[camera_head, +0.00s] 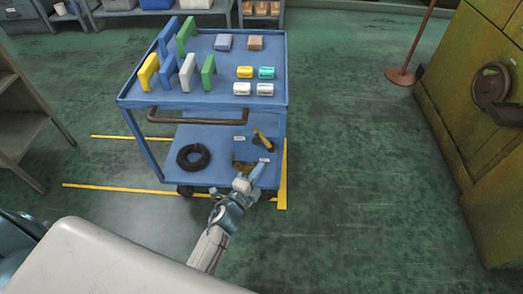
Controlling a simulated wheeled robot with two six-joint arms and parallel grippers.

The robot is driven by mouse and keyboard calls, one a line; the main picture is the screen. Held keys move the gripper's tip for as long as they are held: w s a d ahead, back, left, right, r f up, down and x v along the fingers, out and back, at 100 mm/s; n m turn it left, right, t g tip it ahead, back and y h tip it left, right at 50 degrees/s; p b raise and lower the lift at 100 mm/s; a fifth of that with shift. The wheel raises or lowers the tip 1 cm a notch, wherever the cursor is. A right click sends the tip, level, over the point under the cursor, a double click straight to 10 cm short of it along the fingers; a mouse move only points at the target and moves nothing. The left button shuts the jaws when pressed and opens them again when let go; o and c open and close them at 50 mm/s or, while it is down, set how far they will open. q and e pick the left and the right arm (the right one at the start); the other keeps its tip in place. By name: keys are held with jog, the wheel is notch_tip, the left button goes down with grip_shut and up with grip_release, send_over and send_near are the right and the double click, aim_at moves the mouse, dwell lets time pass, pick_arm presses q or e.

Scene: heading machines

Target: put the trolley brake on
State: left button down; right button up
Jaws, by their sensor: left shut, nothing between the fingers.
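The blue trolley (205,100) stands ahead of me, with a dark push handle (195,117) along its near side. At the right of its lower level a small yellow lever-like part with a dark end (263,138) shows, tilted; I cannot tell for certain that it is the brake. My left gripper (259,171) is shut and empty, at the trolley's lower near right corner, just below the yellow part in the picture. I cannot tell whether it touches anything. It hides part of a brownish-yellow piece (241,165) behind it. My right gripper is not in view.
Upright coloured plates (187,72) and small blocks (266,72) stand on the trolley top. A black coil (193,157) lies on the lower shelf. Yellow floor lines (110,187) mark a bay. A green machine (480,120) stands right; the floor between (350,170) is clear.

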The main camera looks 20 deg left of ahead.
pick_arm(q)
jog(key=shift+d+r, duration=0.1)
jog(key=shift+r, duration=0.15)
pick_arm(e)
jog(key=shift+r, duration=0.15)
pick_arm(q)
jog(key=w+a, duration=0.2)
jog(key=w, duration=0.7)
jog(key=shift+w, duration=0.15)
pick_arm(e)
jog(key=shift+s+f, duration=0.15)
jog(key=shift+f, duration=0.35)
pick_arm(q)
jog(key=shift+a+f, duration=0.15)
